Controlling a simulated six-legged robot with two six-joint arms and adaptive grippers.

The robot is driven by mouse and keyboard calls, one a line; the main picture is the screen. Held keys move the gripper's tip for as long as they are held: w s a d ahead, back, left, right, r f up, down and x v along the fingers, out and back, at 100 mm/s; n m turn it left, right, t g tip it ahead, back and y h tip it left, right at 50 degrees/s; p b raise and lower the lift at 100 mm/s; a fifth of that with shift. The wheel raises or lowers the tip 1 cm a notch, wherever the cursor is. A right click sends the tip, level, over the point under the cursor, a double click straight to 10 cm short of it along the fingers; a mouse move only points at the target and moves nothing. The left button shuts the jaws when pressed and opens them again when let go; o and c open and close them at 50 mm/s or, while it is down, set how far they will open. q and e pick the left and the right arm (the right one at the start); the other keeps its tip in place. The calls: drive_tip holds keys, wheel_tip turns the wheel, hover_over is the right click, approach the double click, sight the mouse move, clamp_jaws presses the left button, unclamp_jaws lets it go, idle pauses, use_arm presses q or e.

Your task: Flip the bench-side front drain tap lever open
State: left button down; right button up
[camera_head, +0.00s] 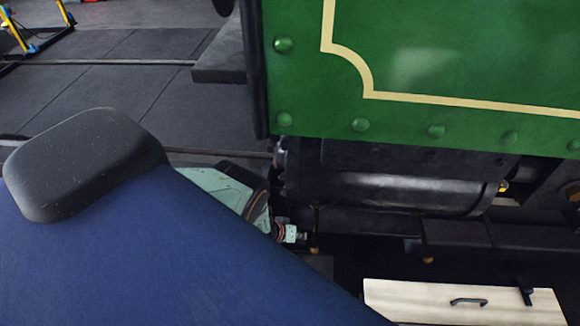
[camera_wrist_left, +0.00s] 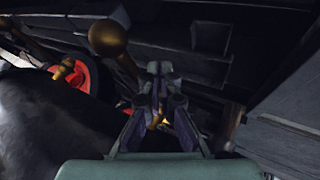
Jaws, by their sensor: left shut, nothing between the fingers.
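The black cylinder (camera_head: 400,192) lies under the green tram panel in the head view. A small brass fitting (camera_head: 315,248) hangs below its left end, and another (camera_head: 428,260) is further right; they look like drain taps, but I cannot make out a lever's position. My left gripper (camera_head: 302,236) is shut and empty, its tips close beside the left fitting; I cannot tell if they touch. In the left wrist view the gripper (camera_wrist_left: 156,72) points at dark underparts. A brass ball-ended piece (camera_wrist_left: 109,38) is left of the tips, and a brass fitting (camera_wrist_left: 64,70) is further left.
The green riveted panel (camera_head: 440,60) hangs above the gripper. A black step (camera_head: 219,63) juts out at its left. A pale wooden board (camera_head: 450,300) with a black handle lies lower right. Red wheel parts (camera_wrist_left: 98,78) show in the wrist view. Dark paving is open at left.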

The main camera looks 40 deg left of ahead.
use_arm(q)
drive_tip(key=shift+w+d+r, duration=0.2)
drive_tip(key=shift+w+d, duration=0.2)
drive_tip(key=shift+d, duration=0.25)
use_arm(e)
drive_tip(key=shift+r, duration=0.2)
use_arm(q)
drive_tip(key=shift+d+n, duration=0.15)
drive_tip(key=shift+n, duration=0.15)
use_arm(e)
drive_tip(key=shift+d, duration=0.1)
